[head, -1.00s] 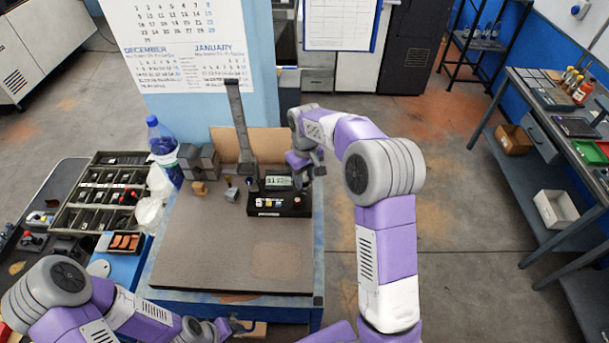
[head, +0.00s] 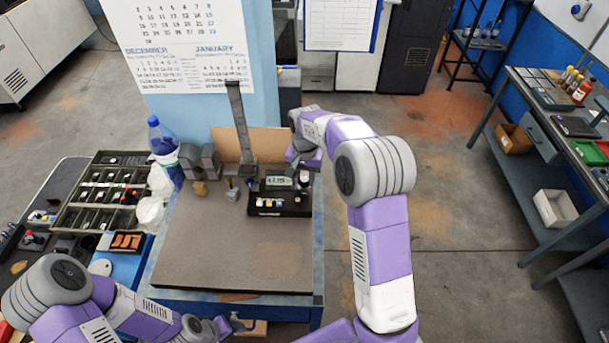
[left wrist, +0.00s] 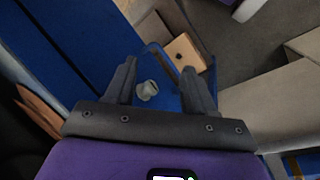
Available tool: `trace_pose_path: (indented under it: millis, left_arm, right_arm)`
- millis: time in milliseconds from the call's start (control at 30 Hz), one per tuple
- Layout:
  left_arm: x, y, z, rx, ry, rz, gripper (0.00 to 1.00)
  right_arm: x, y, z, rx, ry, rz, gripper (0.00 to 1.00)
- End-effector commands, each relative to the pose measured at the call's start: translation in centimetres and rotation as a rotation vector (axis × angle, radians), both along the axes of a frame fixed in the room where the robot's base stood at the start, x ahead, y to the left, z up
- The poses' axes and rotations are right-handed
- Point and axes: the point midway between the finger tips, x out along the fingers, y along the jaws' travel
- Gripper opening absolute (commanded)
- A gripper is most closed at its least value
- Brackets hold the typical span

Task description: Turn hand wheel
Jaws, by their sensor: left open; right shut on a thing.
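A measuring stand with a tall grey column (head: 240,120) stands at the back of the brown bench plate. At its foot are a green display (head: 279,182) with dark digits and a black panel (head: 265,208) with several coloured buttons. My right gripper (head: 303,178) reaches down at the right end of this unit and is shut on a small part there; the arm and the small size hide which part. I cannot clearly make out a hand wheel. My left gripper (head: 236,326) is open near the bench's front edge; its spread fingers (left wrist: 155,85) show in the left wrist view.
A small grey round part (left wrist: 147,90) and a tan block (left wrist: 185,53) lie beyond my left fingers. A grey block (head: 197,162), a bottle (head: 163,143) and a compartment tray (head: 105,190) stand left. The brown plate's (head: 225,250) middle is clear.

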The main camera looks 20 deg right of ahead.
Motion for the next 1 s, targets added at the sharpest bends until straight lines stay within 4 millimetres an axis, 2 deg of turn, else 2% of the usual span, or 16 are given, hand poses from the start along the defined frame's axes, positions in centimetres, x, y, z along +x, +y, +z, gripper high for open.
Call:
trace_pose_path:
  millis: [300,767,800,833,1000]
  left_arm:
    - [0.01,0.00,0.15,0.000,0.000,0.000,0.54]
    - [0.00,0.00,0.15,0.000,0.000,0.000,0.54]
    - [0.01,0.00,0.15,0.000,0.000,0.000,0.54]
    - [0.01,0.00,0.15,0.000,0.000,0.000,0.54]
    - [0.00,0.00,0.15,0.000,0.000,0.000,0.54]
  right_arm:
    - [0.14,-0.03,0.17,-0.001,-0.006,-0.089,0.06]
    - [0.15,-0.04,0.17,-0.001,-0.007,-0.098,0.06]
    - [0.15,-0.04,0.17,-0.001,-0.007,-0.098,0.43]
    - [0.15,-0.04,0.17,-0.001,-0.007,-0.098,0.47]
    - [0.09,-0.02,0.09,-0.001,-0.004,-0.098,0.47]
